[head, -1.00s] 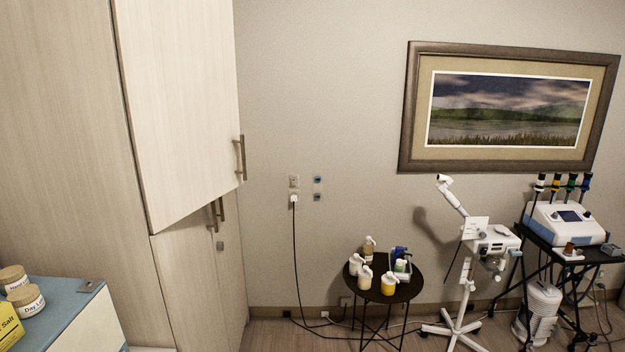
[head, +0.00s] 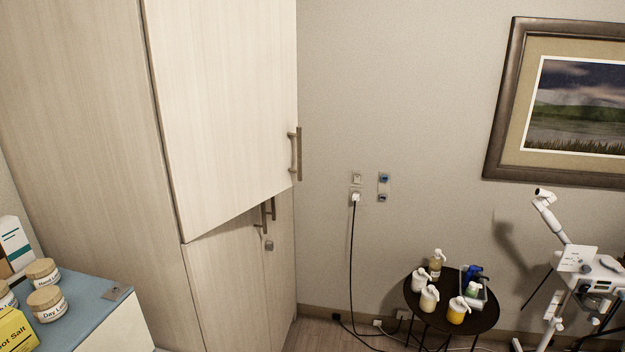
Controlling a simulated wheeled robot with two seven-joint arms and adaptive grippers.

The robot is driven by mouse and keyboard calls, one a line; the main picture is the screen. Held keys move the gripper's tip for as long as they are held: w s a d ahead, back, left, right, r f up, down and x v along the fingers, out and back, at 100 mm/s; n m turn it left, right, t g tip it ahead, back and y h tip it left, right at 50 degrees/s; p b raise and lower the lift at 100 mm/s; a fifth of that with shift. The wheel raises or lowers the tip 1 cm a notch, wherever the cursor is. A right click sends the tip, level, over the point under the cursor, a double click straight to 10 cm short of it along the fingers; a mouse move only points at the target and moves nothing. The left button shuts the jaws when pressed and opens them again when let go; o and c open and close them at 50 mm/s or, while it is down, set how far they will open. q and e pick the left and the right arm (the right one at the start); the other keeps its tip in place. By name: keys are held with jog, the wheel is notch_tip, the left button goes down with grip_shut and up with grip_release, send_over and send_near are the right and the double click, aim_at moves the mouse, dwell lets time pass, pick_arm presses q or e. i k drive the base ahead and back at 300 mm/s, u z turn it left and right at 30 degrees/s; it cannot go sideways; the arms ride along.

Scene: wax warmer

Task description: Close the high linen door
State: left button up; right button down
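The high linen door (head: 225,105) is the pale wood upper door of the tall cabinet (head: 85,130) at the left. It stands ajar, its lower edge slanting out over the lower doors (head: 230,285). Its bar handle (head: 296,154) is on its right edge. The lower doors look shut, with their handles (head: 268,212) just under the upper door's bottom edge. The inside of the upper compartment is hidden behind the door. Neither of my grippers is in view.
A blue-topped counter (head: 90,305) with jars (head: 47,303) and a yellow box (head: 17,332) stands at the lower left. A round black table (head: 480,318) with pump bottles and a white wheeled device (head: 565,235) stand at right. A cord (head: 351,265) hangs along the wall.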

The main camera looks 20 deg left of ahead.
aim_at(224, 72)
jog(key=u, duration=0.3)
jog(key=i, duration=1.1)
jog(key=u, duration=0.65)
